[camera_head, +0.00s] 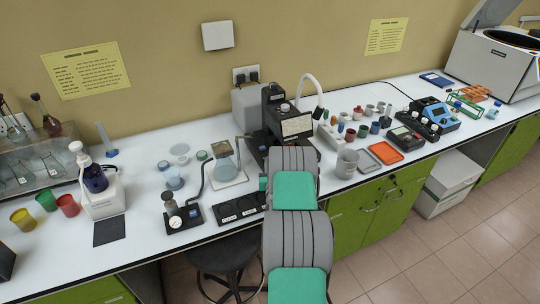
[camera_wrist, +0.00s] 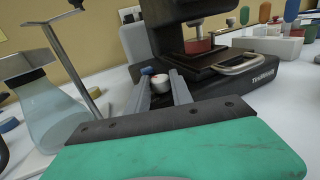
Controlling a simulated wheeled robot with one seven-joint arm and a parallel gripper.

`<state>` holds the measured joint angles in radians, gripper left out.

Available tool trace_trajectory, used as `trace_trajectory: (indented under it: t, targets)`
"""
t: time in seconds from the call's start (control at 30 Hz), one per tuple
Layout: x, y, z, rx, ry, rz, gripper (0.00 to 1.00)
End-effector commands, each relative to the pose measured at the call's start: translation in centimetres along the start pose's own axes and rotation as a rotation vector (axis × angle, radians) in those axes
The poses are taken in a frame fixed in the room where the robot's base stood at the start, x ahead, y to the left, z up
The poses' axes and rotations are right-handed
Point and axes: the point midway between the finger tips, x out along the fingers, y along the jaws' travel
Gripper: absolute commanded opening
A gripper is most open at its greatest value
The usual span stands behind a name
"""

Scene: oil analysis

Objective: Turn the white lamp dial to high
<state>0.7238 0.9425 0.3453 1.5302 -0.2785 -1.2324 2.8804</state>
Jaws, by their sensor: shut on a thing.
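A small white dial (camera_wrist: 160,84) sits low beside the black instrument (camera_wrist: 225,75) in the wrist view. My gripper (camera_wrist: 161,77) has its two grey fingers on either side of the dial and is shut on it. A small orange-red mark shows near the dial's upper left. The dial's setting cannot be read. In the head view the black instrument (camera_head: 275,97) stands at the back of the bench, with a white curved-neck lamp (camera_head: 313,86) to its right. My arm hides the dial and the gripper in that view.
A flask of pale blue liquid (camera_head: 224,168) stands left of the instrument on a stand, close to my gripper in the wrist view (camera_wrist: 52,105). A black pad with round places (camera_head: 240,207) lies near the front edge. Cups and an orange tray (camera_head: 385,152) stand right.

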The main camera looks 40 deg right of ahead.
Motion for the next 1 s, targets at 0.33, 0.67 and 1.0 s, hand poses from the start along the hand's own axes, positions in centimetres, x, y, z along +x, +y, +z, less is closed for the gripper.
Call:
trace_trajectory:
  t: [0.33, 0.67, 1.0]
  targets:
    - [-0.3, 0.2, -0.2, -0.003, -0.001, -0.003, 0.0]
    - [-0.3, 0.4, -0.1, -0.003, -0.001, 0.001, 0.36]
    - [-1.7, 0.5, -0.4, -0.001, -0.001, 0.003, 0.36]
